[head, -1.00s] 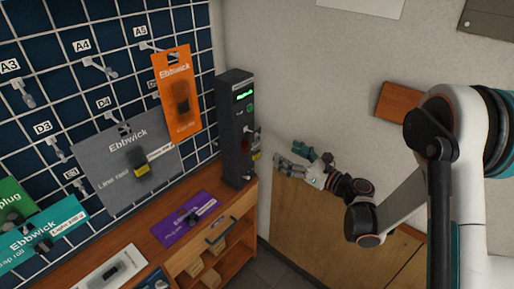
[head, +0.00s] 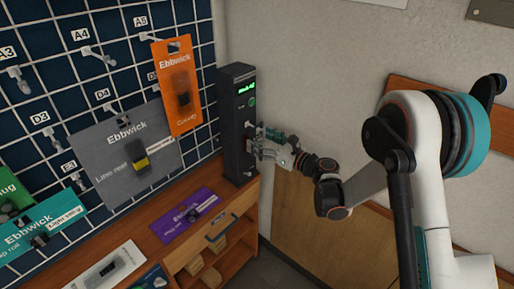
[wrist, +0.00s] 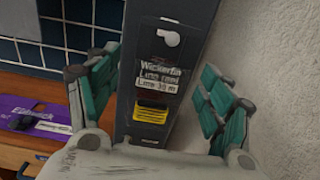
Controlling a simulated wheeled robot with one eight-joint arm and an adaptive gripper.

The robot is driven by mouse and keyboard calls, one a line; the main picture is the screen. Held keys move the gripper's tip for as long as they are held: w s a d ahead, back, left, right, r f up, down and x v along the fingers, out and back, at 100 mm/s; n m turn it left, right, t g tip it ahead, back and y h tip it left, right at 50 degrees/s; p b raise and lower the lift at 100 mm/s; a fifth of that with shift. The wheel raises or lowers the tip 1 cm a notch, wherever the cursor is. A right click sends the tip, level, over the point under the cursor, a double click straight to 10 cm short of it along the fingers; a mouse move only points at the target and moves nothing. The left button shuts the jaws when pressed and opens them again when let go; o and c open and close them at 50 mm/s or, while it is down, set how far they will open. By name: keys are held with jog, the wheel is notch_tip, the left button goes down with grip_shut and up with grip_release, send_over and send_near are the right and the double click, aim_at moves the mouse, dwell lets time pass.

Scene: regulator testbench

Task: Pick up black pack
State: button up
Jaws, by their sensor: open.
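A black pack (wrist: 152,112) with white "Wickerfin" and "Line reel" lettering and a yellow-and-black reel hangs upright from a pale peg (wrist: 168,38) on the front of a dark tower (wrist: 185,22). My gripper (wrist: 158,88) is open, its teal-padded fingers to the left and right of the pack in the wrist view, with gaps on both sides. In the head view, my gripper (head: 268,147) is at the tower's right side and hides most of the pack.
The tower (head: 235,115) has a lit green display and stands on a wooden bench (head: 132,232). A purple pack (head: 185,215) lies on the bench. Orange (head: 178,112) and grey (head: 110,165) packs hang on the grid wall. A plain wall is close on the right.

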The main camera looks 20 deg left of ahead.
jog(key=shift+x, duration=1.25)
jog(key=c, duration=1.3)
jog(key=shift+r, duration=0.15)
